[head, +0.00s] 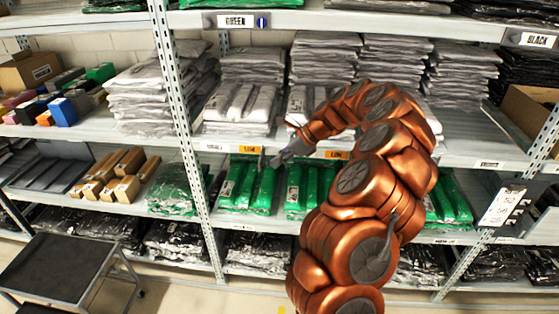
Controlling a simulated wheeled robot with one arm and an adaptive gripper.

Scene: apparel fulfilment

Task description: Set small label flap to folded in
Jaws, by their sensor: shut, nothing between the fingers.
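My gripper (268,160) is shut and empty. It points left, in front of the edge of the middle shelf (280,142), just above the green packs. Near its tip on that edge are an orange label (250,150) and, further left, a white label (214,147) with small lettering. Another orange label (336,155) is to the right, partly behind my arm. I cannot tell which of these is the small label flap, nor whether a flap is folded in or out. I cannot tell whether the fingertips touch a label.
Green packs (247,188) lie on the shelf below, and grey and white bagged garments (240,103) above. A perforated upright (178,85) stands left of my gripper. A black-topped cart (55,266) stands at lower left. A white numbered placard (502,206) hangs at right.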

